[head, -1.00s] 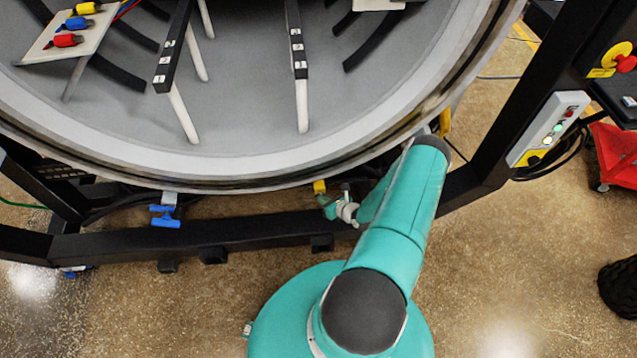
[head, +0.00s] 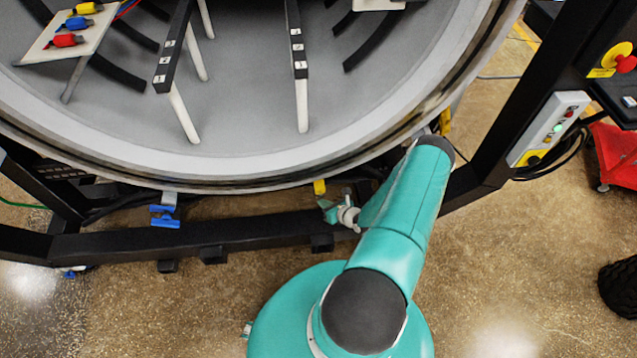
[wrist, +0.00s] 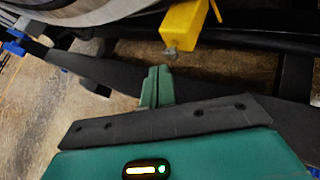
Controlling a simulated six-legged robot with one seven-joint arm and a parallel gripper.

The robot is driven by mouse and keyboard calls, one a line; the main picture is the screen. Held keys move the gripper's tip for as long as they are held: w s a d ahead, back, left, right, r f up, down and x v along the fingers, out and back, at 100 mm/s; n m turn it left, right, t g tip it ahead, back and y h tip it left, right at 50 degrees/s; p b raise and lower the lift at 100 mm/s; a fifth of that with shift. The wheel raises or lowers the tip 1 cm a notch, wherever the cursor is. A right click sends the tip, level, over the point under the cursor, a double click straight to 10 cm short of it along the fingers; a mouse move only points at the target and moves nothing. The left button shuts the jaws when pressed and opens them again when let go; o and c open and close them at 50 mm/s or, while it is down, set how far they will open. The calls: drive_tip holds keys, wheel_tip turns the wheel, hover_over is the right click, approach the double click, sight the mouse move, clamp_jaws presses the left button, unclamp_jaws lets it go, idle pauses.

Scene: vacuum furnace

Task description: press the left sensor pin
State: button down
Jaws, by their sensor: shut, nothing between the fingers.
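A yellow block (wrist: 185,24) with a small grey pin (wrist: 170,53) at its lower end hangs under the chamber rim in the wrist view. In the head view the yellow block (head: 319,187) shows just above my gripper (head: 326,208). My green gripper (wrist: 157,72) is shut and empty. In the wrist view its fingertips are just below and left of the pin, and I cannot tell whether they touch it. A second yellow part (head: 445,121) shows to the right, beside my arm. I cannot tell which one is the left sensor.
The round chamber rim (head: 250,175) curves above my gripper. A black frame beam (head: 190,238) runs below it. A blue clamp-like part (head: 165,216) hangs at left. A control box (head: 550,130) is on the right post. The floor in front is open.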

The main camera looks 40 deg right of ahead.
drive_tip(key=shift+s, duration=0.1)
drive_tip(key=s+a, duration=0.1)
drive_tip(key=s, duration=0.1)
drive_tip(key=s+a, duration=0.2)
drive_tip(key=s, duration=0.1)
drive_tip(key=shift+a, duration=0.2)
